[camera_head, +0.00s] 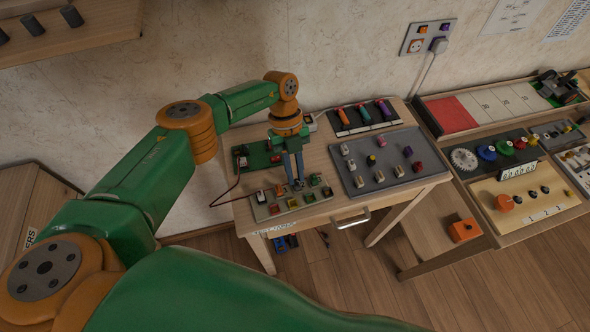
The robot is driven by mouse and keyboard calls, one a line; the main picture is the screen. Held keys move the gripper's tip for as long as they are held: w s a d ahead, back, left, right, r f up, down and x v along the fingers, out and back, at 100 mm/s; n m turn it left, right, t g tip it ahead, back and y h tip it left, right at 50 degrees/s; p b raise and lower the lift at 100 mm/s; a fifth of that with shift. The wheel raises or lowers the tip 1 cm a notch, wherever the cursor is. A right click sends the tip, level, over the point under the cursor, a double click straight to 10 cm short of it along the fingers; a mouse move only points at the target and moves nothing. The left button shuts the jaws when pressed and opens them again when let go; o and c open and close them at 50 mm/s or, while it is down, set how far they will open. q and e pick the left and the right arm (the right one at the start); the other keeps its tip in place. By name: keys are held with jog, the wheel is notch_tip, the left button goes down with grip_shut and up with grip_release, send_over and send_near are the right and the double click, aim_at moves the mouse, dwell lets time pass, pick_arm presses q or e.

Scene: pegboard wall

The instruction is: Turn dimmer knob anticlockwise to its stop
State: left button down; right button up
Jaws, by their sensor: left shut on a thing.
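My left gripper (295,181) reaches down over the left table and is shut on a small dark knob (299,185), which seems to be the dimmer knob. The fingers hide most of it, so its pointer and angle cannot be read. The knob is at the back edge of a beige switch panel (270,211) at the table's front left. The panel also carries a rocker switch (261,197) and several coloured buttons. My right gripper is not in view.
A green board (257,155) with a red cable lies behind the panel. A grey board (378,183) with several small parts lies to the right, and a rack of coloured handles (362,116) stands behind it. A drawer handle (351,220) sticks out in front.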

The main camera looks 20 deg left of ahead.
pick_arm(q)
jog(key=c, duration=0.8)
grip_release()
jog(key=b+v, duration=0.2)
jog(key=v, duration=0.5)
jog(key=shift+w+b, duration=0.1)
jog(key=shift+b, duration=0.2)
